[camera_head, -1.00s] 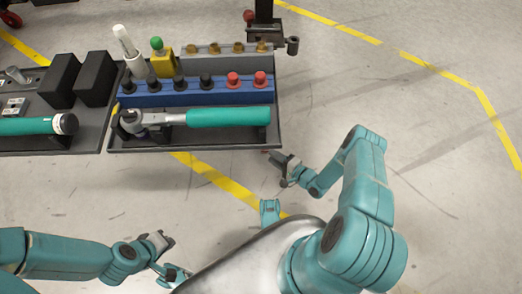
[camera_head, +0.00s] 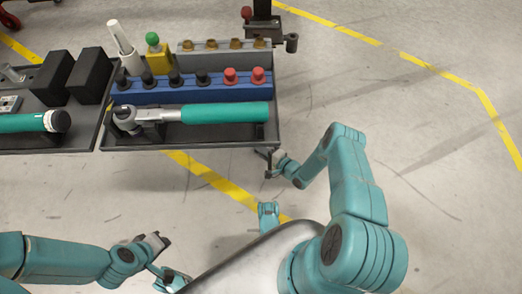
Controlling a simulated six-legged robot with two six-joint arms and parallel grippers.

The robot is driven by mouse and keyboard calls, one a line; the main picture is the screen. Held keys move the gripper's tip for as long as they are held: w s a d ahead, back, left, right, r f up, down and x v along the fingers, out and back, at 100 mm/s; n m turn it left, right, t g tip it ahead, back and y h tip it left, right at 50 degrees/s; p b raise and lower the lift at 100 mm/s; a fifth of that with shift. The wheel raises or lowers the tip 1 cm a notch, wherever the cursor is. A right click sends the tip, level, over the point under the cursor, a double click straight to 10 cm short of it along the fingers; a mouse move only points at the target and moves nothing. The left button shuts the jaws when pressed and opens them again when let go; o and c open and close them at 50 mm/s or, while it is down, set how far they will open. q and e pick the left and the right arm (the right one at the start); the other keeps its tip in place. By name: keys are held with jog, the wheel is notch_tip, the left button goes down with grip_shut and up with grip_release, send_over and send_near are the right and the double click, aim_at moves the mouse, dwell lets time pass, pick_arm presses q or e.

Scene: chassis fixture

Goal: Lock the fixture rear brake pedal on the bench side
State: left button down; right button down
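I cannot pick out a brake pedal in the head view. My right gripper (camera_head: 263,163) is low over the floor, just below the right front corner of the tool tray (camera_head: 190,140). Its two fingers look apart, with nothing seen between them; whether it touches the tray cannot be told. My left gripper (camera_head: 160,240) is at the lower left, over bare floor and well short of the trays. Its fingers are small, and I cannot tell whether they are open.
The tray holds a teal-handled ratchet wrench (camera_head: 215,113), a blue socket rack (camera_head: 185,88) and a white bottle (camera_head: 124,45). Two black blocks (camera_head: 72,76) stand to the left. A dark post (camera_head: 262,12) rises behind. The floor at right is clear, with yellow tape (camera_head: 365,40).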

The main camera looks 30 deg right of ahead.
jog(key=shift+s+a+f+n+t, duration=0.1)
jog(key=shift+s+f+n+t, duration=0.05)
jog(key=shift+f+n+t, duration=0.5)
jog(key=shift+f+n+t+y, duration=0.15)
jog(key=shift+n+t, duration=0.45)
jog(key=shift+t, duration=0.05)
jog(key=shift+f+n+t+y, duration=0.15)
jog(key=shift+n+t, duration=0.4)
jog(key=shift+t, duration=0.05)
jog(key=c, duration=1.3)
grip_release()
jog(key=shift+o, duration=0.2)
jog(key=p+v, duration=0.1)
jog(key=v, duration=1.5)
jog(key=shift+s, duration=0.1)
pick_arm(q)
jog(key=shift+s+d+r, duration=0.1)
jog(key=shift+s+r, duration=0.35)
jog(key=shift+r, duration=0.15)
